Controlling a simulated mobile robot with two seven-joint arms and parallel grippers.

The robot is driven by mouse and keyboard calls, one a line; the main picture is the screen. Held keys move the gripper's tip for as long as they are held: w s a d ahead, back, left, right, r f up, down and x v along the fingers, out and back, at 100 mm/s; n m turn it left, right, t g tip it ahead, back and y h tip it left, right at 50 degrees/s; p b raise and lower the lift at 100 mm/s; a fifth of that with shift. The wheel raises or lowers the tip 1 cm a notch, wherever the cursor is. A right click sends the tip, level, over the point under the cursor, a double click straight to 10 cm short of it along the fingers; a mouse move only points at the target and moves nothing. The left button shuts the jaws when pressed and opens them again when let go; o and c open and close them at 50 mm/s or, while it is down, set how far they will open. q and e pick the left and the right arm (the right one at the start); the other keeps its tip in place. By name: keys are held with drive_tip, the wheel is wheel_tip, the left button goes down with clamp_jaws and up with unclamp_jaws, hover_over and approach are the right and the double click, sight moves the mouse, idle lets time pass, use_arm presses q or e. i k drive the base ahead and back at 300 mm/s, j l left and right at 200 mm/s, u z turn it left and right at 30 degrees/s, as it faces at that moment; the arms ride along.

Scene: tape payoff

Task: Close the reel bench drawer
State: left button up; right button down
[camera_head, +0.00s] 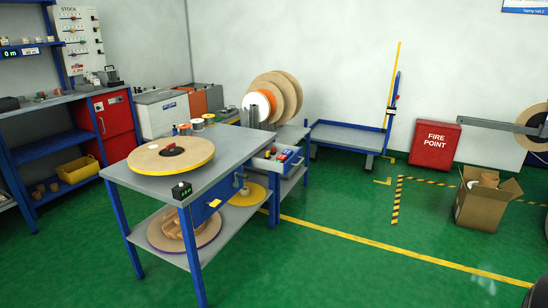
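The reel bench (228,148) stands left of the middle, with a grey top and blue legs. A drawer (287,163) with a light-coloured tray sticks out of its right side near the far end, so it is open. Small red, blue and dark items lie in it. A blue panel (208,203) with a yellow label is nearer along the same side and looks flush with the bench. A wooden reel (170,155) lies flat on the bench top. Neither of my grippers is in view.
A small black display (181,191) sits at the bench's near corner. Large reels (286,92) stand behind the bench. A blue cart (346,137), a red fire point box (435,143) and a cardboard box (481,205) stand to the right. The green floor right of the bench is clear.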

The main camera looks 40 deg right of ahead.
sight(258, 160)
drive_tip(key=i+l+z, duration=0.1)
drive_tip(key=z, duration=0.35)
drive_tip(key=i+z, duration=0.3)
drive_tip(key=z, duration=0.15)
drive_tip(key=i+z, duration=0.2)
drive_tip(key=z, duration=0.2)
drive_tip(key=i+l, duration=0.15)
drive_tip(key=i, duration=0.4)
drive_tip(key=i+l+z, duration=0.1)
drive_tip(key=i, duration=0.45)
drive_tip(key=i+l+u, duration=0.2)
drive_tip(key=i+u, duration=0.15)
drive_tip(key=i+l+u, duration=0.75)
drive_tip(key=k, duration=0.05)
